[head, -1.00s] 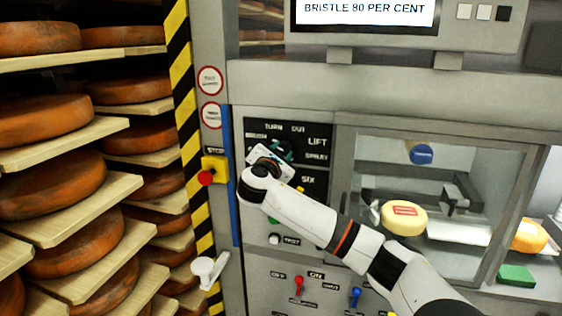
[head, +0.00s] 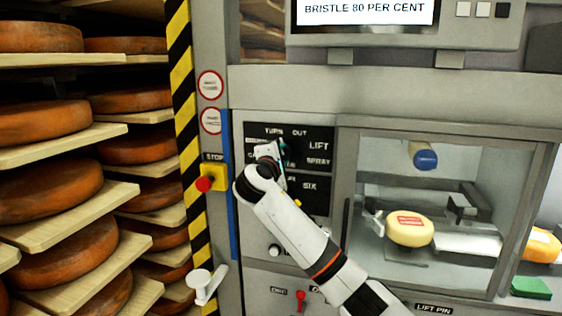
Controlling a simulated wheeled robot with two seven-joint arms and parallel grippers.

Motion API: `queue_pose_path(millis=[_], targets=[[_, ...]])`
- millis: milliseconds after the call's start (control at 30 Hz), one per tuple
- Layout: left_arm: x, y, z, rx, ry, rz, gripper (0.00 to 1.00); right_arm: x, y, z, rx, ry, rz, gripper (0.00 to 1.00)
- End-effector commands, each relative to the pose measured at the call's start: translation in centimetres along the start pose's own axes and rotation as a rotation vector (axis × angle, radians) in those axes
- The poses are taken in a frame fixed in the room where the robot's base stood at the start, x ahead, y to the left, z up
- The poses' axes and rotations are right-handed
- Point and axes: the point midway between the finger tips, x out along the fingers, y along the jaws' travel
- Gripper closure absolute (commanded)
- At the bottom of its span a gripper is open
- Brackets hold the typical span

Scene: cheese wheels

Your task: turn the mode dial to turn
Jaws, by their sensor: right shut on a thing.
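The mode dial (head: 291,151) is on a black panel (head: 321,133) at the middle of the head view. Labels around it include TURN, OUT, LIFT and SPRAY; those on the left are partly covered. My right gripper (head: 277,157) is shut on the dial, and its body and wrist hide most of the knob. Only a dark teal part of the dial shows, so I cannot tell which label it points to. My left gripper is not in view.
A red stop button (head: 204,184) on a yellow box is just left of my wrist. A glazed cabinet (head: 342,215) with a cheese (head: 409,229) is at right. A red lever (head: 300,300) is below. Shelves of cheese wheels (head: 45,190) fill the left. A screen (head: 365,10) reads BRISTLE 80 PER CENT.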

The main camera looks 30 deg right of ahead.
Motion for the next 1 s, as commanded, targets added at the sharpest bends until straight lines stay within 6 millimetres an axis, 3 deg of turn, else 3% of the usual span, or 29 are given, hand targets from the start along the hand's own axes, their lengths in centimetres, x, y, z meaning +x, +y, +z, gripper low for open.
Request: queue_pose_path(millis=[567, 600, 700, 1000], targets=[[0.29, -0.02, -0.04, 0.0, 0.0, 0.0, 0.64, 0.01, 0.16, 0.06, 0.032, -0.001, 0.004, 0.9], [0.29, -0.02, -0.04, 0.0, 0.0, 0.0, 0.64, 0.0, 0.17, 0.07, 0.032, -0.001, 0.004, 0.64], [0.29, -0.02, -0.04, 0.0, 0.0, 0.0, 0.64, 0.0, 0.14, 0.06, 0.032, -0.001, 0.003, 0.48], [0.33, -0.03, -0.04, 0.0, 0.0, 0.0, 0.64, -0.08, 0.07, 0.05, 0.033, -0.001, 0.001, 0.46]])
